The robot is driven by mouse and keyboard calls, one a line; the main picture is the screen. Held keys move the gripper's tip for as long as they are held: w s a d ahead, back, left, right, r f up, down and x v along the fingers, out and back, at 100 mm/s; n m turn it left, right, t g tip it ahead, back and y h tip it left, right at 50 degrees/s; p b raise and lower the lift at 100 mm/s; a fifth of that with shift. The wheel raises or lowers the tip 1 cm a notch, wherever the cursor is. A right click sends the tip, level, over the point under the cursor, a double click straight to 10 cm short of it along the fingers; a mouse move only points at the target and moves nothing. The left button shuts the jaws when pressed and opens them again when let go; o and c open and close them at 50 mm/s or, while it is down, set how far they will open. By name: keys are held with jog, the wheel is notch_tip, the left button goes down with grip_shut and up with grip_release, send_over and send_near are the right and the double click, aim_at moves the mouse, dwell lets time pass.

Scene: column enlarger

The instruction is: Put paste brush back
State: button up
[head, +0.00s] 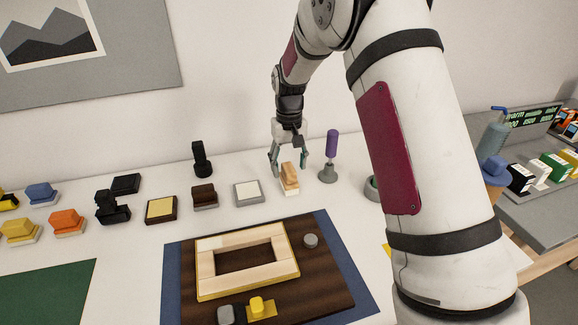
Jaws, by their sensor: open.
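A light wooden, brush-like piece with a pale lower part (290,179) stands on the white table; it looks like the paste brush. My gripper (289,163) is open above it, pointing down, with one finger on each side of its top. I cannot tell whether the fingers touch it. No empty holder for it can be made out.
A purple-handled tool (331,145) on a grey round base stands close to the right of my gripper. A wooden frame (212,284) lies on a dark board in front. My arm hides the table's right part.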

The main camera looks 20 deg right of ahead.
jog(key=shift+r, duration=1.2)
notch_tip(320, 180, up, 12)
dwell(0.4)
jog(key=s+r+t, duration=0.1)
jog(key=s+r, duration=0.4)
jog(key=s, duration=0.4)
jog(key=s+r+t, duration=0.2)
jog(key=s+r, duration=0.4)
jog(key=s, duration=0.3)
jog(key=s+f+t, duration=0.1)
jog(key=s+f, duration=0.1)
jog(key=s, duration=0.7)
jog(key=s+f+t, duration=0.1)
jog(key=s+f, duration=0.1)
jog(key=s, duration=0.7)
jog(key=shift+d, duration=0.15)
